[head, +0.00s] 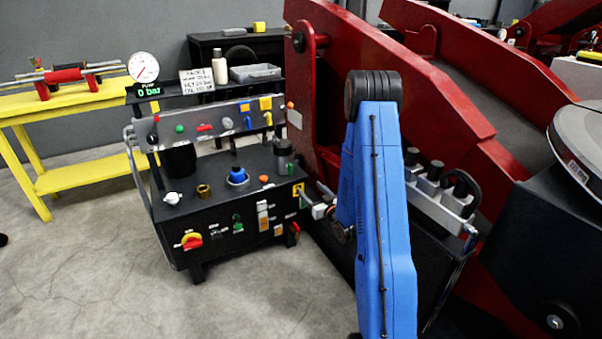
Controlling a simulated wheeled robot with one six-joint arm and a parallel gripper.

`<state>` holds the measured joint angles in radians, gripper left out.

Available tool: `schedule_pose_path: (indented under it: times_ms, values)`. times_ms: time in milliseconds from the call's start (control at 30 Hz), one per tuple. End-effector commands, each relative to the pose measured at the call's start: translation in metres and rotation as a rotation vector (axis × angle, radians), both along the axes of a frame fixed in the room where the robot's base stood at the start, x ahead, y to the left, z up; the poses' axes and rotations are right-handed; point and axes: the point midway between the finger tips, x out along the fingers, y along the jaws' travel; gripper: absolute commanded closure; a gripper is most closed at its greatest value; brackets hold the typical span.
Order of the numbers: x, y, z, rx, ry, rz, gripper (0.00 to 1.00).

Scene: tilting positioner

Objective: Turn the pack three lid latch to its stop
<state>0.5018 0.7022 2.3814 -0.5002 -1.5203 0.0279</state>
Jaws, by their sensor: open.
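The hydraulic power pack (215,200) is a black cabinet with knobs and labels, standing left of my blue arm. A white card (203,80) behind it seems to read "PACK 3", its smaller text unclear. A small yellow plate with a dark part (298,190) sits at the cabinet's upper right front corner. It may be the lid latch, but it is too small to tell. My gripper (316,209) shows small and partly hidden beside my arm, near that corner. It looks open and empty. I cannot tell whether it touches the cabinet.
A gauge (143,67) stands above a display reading 0 bar. A grey valve block (440,190) and large red machine arms (430,85) crowd the right. A yellow bench (70,105) is left. The front left floor is clear.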

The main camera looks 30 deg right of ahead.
Motion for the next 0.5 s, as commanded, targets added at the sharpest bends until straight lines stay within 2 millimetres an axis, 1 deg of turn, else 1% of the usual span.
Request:
schedule_pose_path:
  times_ms: [33,200,500]
  values:
    - [-0.005,0.0,0.002,-0.002,0.003,-0.001,0.34]
    - [0.002,0.008,0.017,-0.026,0.048,-0.003,0.34]
    - [0.005,0.019,0.039,-0.059,0.127,-0.012,0.34]
